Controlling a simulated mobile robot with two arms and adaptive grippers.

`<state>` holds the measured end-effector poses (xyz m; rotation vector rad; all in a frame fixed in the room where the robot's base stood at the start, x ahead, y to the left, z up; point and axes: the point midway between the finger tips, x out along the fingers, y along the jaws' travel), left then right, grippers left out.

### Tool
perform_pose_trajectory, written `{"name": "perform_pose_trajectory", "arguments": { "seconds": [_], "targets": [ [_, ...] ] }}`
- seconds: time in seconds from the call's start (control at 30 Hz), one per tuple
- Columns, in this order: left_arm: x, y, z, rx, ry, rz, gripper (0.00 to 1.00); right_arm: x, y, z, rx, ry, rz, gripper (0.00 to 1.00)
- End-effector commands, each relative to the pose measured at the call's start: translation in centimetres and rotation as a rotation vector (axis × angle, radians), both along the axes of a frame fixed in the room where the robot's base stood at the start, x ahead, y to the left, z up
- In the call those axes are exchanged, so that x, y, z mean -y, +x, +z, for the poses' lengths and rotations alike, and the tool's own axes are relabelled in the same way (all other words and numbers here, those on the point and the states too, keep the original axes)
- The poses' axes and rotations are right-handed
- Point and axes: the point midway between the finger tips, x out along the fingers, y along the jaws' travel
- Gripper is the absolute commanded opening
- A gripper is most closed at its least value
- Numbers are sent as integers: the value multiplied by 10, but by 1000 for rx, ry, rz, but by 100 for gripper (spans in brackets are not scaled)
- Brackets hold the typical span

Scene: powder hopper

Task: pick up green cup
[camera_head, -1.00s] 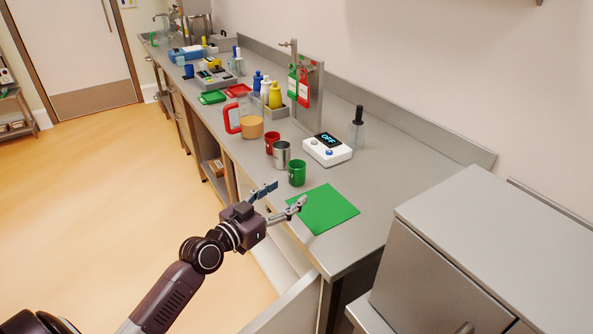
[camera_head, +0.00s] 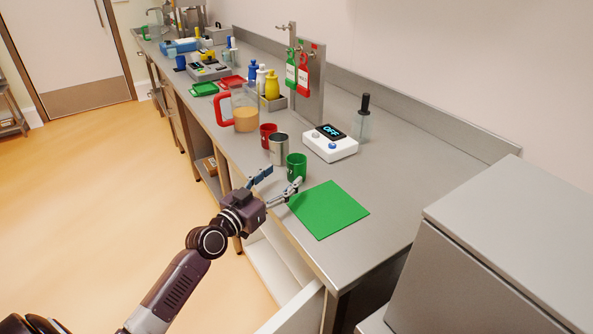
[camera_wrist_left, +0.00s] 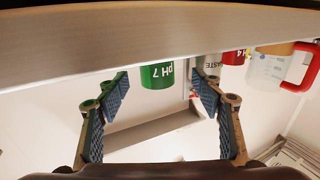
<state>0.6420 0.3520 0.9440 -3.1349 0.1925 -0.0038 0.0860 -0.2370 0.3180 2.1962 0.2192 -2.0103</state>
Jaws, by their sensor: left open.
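The green cup (camera_head: 296,168) stands upright on the grey counter near its front edge, beside the green mat. In the left wrist view the green cup (camera_wrist_left: 157,76) appears upside down, with "pH 7" in white, between the two fingers. The counter's edge band hides part of it there. My left gripper (camera_head: 284,179) is open and empty, at the counter's front edge just short of the cup. Its blue-padded fingers (camera_wrist_left: 160,88) are spread on either side of the cup in the wrist view. My right gripper is not in view.
A metal cup (camera_head: 278,149) and a red cup (camera_head: 268,135) stand close behind the green cup. A white device reading OFF (camera_head: 330,143) is to the right. A red-handled jug (camera_head: 245,119) is farther back. The green mat (camera_head: 328,209) is bare.

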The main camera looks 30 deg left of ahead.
Motion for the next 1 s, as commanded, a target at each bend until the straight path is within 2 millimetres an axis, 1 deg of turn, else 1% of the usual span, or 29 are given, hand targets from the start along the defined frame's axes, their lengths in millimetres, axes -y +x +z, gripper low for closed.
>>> {"name": "perform_pose_trajectory", "arguments": {
  "seconds": [0.23,0.4,0.5,0.7,0.73,0.77,1.0],
  "targets": [
    [10,29,3,1,-3,0,61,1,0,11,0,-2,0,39],
    [12,47,0,-1,-2,0,61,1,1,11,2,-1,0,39],
    [12,51,0,0,0,0,61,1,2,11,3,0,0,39],
    [12,51,-1,-1,1,-1,61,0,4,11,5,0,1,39],
    [12,51,-1,-1,1,-1,60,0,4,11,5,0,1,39],
    [12,51,-1,-1,0,-1,56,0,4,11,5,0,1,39],
    [12,51,-1,-1,0,-1,30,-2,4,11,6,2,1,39]
  ]
}}
